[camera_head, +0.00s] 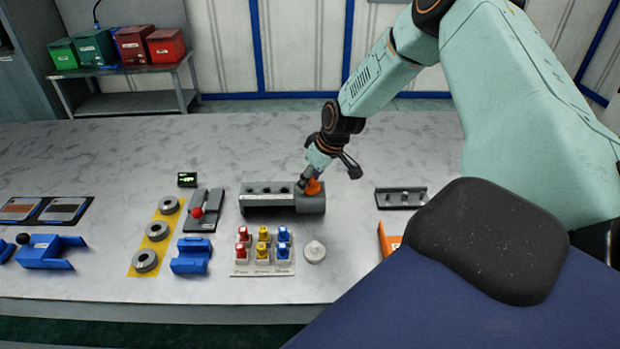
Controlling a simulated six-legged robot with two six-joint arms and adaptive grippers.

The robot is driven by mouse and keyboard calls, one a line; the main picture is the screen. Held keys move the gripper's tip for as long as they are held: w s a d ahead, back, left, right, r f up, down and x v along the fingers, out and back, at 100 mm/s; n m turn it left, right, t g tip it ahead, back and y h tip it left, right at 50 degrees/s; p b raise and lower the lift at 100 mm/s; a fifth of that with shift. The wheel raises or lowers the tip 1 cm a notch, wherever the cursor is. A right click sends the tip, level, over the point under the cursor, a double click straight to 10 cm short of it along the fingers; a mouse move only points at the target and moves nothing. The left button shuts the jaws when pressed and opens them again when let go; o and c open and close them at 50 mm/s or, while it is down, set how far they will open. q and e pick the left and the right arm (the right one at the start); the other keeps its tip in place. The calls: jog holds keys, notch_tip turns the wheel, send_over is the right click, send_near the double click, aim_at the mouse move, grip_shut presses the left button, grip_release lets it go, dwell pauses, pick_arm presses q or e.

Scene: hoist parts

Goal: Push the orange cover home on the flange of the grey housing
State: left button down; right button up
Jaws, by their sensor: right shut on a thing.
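The grey housing (310,205) is the block at the right end of a long grey fixture (265,199) on the table. The orange cover (313,187) shows as a small orange patch at the top of the housing. My right gripper (306,183) reaches down to it from the upper right and is shut on the cover. The fingers hide part of the cover and the flange, so I cannot tell whether the cover is fully seated. My left gripper is not in view.
Left of the fixture are a grey slide with a red knob (197,212), a blue holder (190,256) and a yellow strip with grey rings (146,262). In front are several coloured blocks (262,245) and a white round part (314,251). A grey rack (401,197) stands right.

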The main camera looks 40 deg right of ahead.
dwell(0.4)
jog(key=o, duration=1.1)
jog(key=shift+c, duration=0.2)
jog(key=shift+r+p, duration=3.45)
jog(key=shift+r, duration=0.1)
jog(key=shift+f, duration=0.15)
jog(key=shift+s, duration=0.1)
